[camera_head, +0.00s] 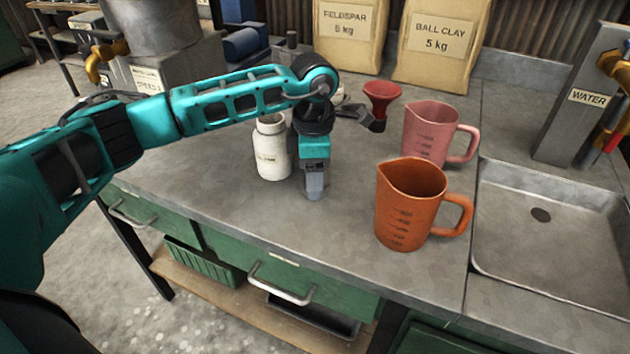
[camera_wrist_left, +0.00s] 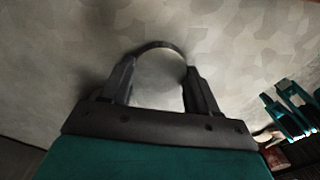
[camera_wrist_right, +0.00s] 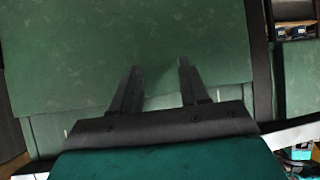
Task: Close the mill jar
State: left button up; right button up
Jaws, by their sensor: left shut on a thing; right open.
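The white mill jar (camera_head: 273,155) stands upright on the workbench, just left of my left gripper (camera_head: 315,192). My arm passes close to the jar's top, so I cannot tell what its mouth looks like. My left gripper points down at the bench, apart from the jar. In the left wrist view its fingers (camera_wrist_left: 160,78) are shut on a round, pale grey disc with a dark rim (camera_wrist_left: 158,47), which looks like a lid. In the head view this disc is hidden or blends into the bench. My right gripper (camera_wrist_right: 155,82) is open and empty before a green panel (camera_wrist_right: 120,40).
An orange pitcher (camera_head: 405,215) and a pink pitcher (camera_head: 428,135) stand to the right, with a red funnel (camera_head: 381,100) behind. A sink (camera_head: 560,225) lies at far right. Clay sacks (camera_head: 440,45) stand at the back. The bench's front left is clear.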

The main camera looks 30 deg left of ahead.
pick_arm(q)
jog(key=shift+c, duration=0.6)
jog(key=shift+r, duration=0.2)
notch_tip(320, 180, up, 20)
jog(key=p, duration=0.1)
jog(key=shift+f, duration=0.15)
